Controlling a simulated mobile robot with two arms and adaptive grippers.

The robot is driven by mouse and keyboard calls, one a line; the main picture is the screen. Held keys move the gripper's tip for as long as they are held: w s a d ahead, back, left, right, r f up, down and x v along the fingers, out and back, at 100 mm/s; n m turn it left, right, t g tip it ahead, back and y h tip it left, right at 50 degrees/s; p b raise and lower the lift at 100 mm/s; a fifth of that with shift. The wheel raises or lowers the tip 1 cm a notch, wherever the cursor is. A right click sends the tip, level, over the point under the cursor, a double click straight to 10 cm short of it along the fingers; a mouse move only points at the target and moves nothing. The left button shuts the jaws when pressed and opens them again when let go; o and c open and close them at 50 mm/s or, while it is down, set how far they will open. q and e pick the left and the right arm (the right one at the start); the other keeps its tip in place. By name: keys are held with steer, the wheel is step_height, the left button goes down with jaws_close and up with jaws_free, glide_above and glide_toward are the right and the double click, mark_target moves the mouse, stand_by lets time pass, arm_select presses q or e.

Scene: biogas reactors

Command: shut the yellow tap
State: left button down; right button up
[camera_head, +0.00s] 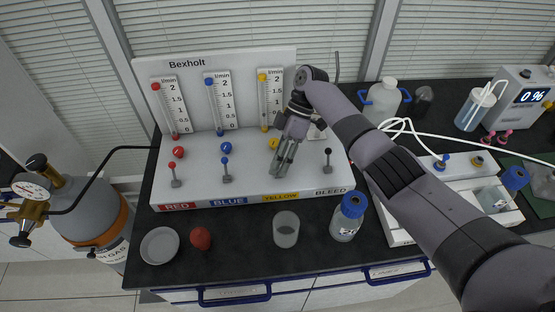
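The white gas panel (218,187) labelled Bexholt stands on the dark bench. Its front edge carries a yellow label (281,197) between the blue and bleed labels. My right gripper (281,171) points down over the yellow column, its fingers close together. They cover the place in line with the other taps, so I cannot make out the yellow tap's lever or whether the fingers touch it. A yellow knob (273,143) shows just left of the fingers, below the yellow flowmeter (264,98). My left gripper is out of view.
The red tap (175,180), blue tap (226,170) and black bleed tap (327,161) stand in the same row. A beaker (286,229), a blue-capped bottle (347,217), a red object (200,238) and a dish (160,245) lie in front.

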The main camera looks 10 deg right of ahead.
steer(key=shift+o, duration=1)
steer(key=shift+w, duration=0.1)
steer(key=shift+r, duration=0.1)
steer(key=v, duration=1.2)
